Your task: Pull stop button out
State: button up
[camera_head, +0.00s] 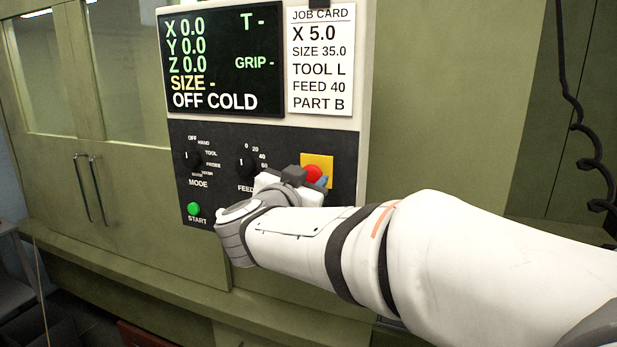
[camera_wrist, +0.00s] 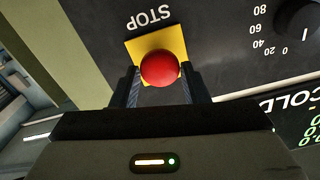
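The red stop button (camera_head: 313,173) sits on a yellow square plate (camera_head: 318,160) at the lower right of the dark control panel (camera_head: 262,143). In the wrist view the red button (camera_wrist: 160,68) shows on its yellow plate (camera_wrist: 146,45), with the word STOP above it, upside down. My gripper (camera_wrist: 160,86) has its two fingers on either side of the button, apart from each other. I cannot tell whether the fingers touch the button. In the head view my gripper (camera_head: 318,182) is at the button and partly covers it and the plate.
The FEED dial (camera_head: 246,161), MODE dial (camera_head: 192,160) and green START button (camera_head: 194,208) are left of my gripper. Above are the screen (camera_head: 212,62), reading OFF COLD, and the job card (camera_head: 321,60). A coiled black cable (camera_head: 592,165) hangs at right.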

jog(key=o, duration=0.4)
jog(key=b+v, duration=0.1)
jog(key=v, duration=0.7)
jog(key=shift+b, duration=0.4)
jog(key=d+f+n+g+y, duration=0.4)
jog(key=f+n+y, duration=0.5)
jog(key=f+y, duration=0.15)
jog(key=s+d+f+m+g+h, duration=0.2)
jog(key=s+d+f+g+h, duration=0.2)
jog(key=s+d+f+g, duration=0.5)
jog(key=s+d+f, duration=0.5)
jog(key=s+f, duration=0.1)
jog(key=s, duration=0.2)
jog(key=shift+d+f+g+b, duration=0.3)
jog(key=shift+d+b, duration=0.05)
jog(key=shift+d, duration=0.05)
